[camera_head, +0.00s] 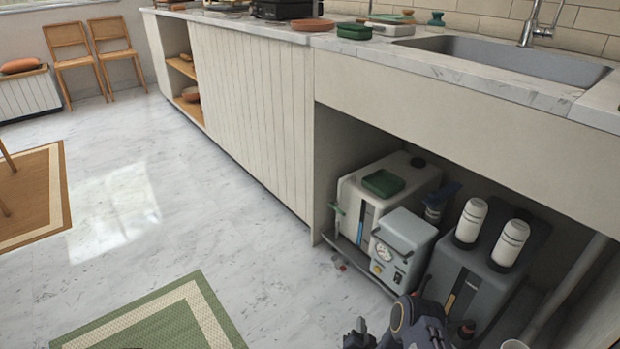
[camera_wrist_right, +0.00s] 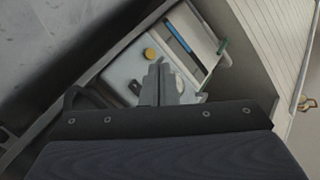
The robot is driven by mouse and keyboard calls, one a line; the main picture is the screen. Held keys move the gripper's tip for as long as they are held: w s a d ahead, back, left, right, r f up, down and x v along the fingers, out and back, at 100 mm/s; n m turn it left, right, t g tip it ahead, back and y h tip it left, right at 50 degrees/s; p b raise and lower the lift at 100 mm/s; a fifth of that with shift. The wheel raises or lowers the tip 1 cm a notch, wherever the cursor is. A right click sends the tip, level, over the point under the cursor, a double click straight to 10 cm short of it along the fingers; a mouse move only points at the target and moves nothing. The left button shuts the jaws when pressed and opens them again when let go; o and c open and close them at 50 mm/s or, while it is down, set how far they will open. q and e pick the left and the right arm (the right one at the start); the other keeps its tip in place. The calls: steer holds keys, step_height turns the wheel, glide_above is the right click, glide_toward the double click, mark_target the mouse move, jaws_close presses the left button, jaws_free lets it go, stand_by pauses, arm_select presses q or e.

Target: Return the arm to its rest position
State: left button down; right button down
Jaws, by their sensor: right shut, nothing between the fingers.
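My right arm (camera_head: 418,322) comes up from the bottom edge of the head view, in front of the open space under the sink counter. Its gripper (camera_head: 358,336) is low in the picture, over the floor and just before the machines. In the right wrist view the gripper fingers (camera_wrist_right: 158,84) are together and hold nothing. Behind them in that view is the small grey unit (camera_wrist_right: 125,68) with a yellow knob. My left gripper is not in view.
Under the counter (camera_head: 450,105) stand a white tank (camera_head: 352,198), the grey gauge unit (camera_head: 404,232) and a dark grey unit with two white cylinders (camera_head: 468,220). A green tray (camera_head: 383,183) sits on the white tank.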

steer(key=w+d+r+n+g+y, duration=0.1)
steer(key=w+d+r, duration=0.2)
steer(key=r, duration=0.6)
steer(key=w+d+r+g+p, duration=0.1)
steer(key=w+d+r, duration=0.1)
steer(key=r, duration=0.7)
steer(key=w+d+r+n+g+y, duration=0.1)
steer(key=w+d+r, duration=0.2)
steer(key=r, duration=0.5)
steer(key=s+r+n+g+y+p, duration=0.2)
steer(key=s+r+g, duration=0.2)
steer(key=s+r, duration=1.5)
steer(key=s+a+r+n+g+y, duration=0.1)
steer(key=s+a+n+g+y, duration=0.15)
steer(key=s, duration=1.95)
step_height(320, 180, up, 38)
steer(key=a+p, duration=0.1)
steer(key=p, duration=3.7)
steer(key=shift+n+g+h, duration=0.35)
steer(key=shift+g, duration=0.1)
